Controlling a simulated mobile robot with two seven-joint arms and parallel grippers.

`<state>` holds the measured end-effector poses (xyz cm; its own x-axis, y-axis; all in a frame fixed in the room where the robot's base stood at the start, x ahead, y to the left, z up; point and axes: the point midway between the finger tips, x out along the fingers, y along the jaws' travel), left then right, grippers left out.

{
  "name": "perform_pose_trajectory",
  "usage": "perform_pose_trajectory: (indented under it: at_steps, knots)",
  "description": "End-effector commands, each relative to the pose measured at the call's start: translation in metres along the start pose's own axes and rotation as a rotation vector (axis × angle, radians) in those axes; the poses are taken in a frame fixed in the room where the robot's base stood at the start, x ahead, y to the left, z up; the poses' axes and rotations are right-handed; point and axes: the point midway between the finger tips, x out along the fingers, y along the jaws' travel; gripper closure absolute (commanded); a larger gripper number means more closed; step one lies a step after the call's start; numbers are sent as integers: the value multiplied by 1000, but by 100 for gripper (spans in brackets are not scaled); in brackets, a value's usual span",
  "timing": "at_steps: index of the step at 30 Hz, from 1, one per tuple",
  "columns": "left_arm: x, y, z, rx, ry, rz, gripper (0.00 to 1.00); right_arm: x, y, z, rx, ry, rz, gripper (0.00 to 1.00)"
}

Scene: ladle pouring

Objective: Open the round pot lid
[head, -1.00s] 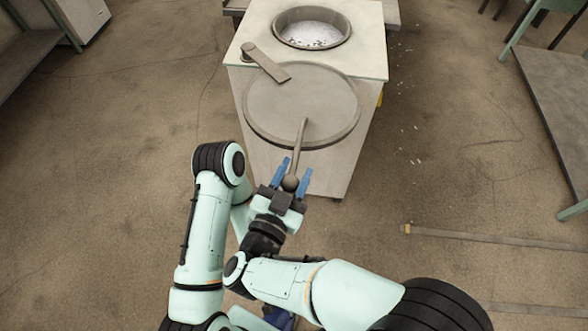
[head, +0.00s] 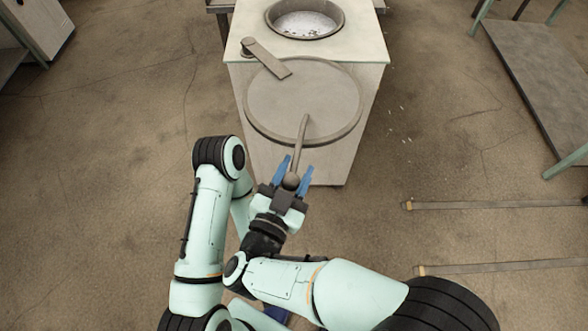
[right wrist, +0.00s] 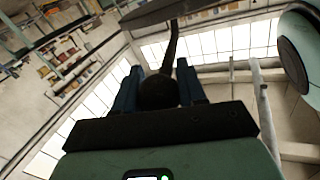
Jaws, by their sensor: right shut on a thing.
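The round grey lid (head: 290,95) lies off the pot opening (head: 304,20), over the front edge of the light cabinet. A flat hinge bar (head: 268,60) joins it to the cabinet top. The lid's handle (head: 301,138) points toward me and ends in a dark ball knob. My right gripper (head: 291,170) is shut on this knob, its blue fingers on either side. The knob (right wrist: 158,92) also shows between the fingers in the right wrist view, with part of the lid (right wrist: 165,12) above. The pot opening is uncovered and shows pale, speckled contents. My left gripper cannot be made out.
A grey table (head: 535,75) with green legs stands at the right. Two thin bars (head: 500,205) lie on the floor at right. A cabinet (head: 32,25) is at the upper left.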

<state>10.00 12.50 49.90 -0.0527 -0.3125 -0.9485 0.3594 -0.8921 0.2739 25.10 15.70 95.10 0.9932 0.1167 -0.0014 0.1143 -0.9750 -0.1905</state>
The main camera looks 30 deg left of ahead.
Motion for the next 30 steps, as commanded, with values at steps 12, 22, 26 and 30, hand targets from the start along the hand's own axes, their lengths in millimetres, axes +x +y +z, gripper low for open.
perform_pose_trajectory:
  at_steps: [12,22,26,30]
  knots:
    - [0,0,0,0,0,0,57,0,-2,-6,11,14,-4,100]
    - [0,0,0,0,0,0,57,0,-1,-3,6,8,-3,36]
    - [0,0,0,0,0,0,57,0,-1,-2,3,5,-2,36]
    - [0,0,0,0,0,0,57,0,-1,-3,2,4,-1,36]
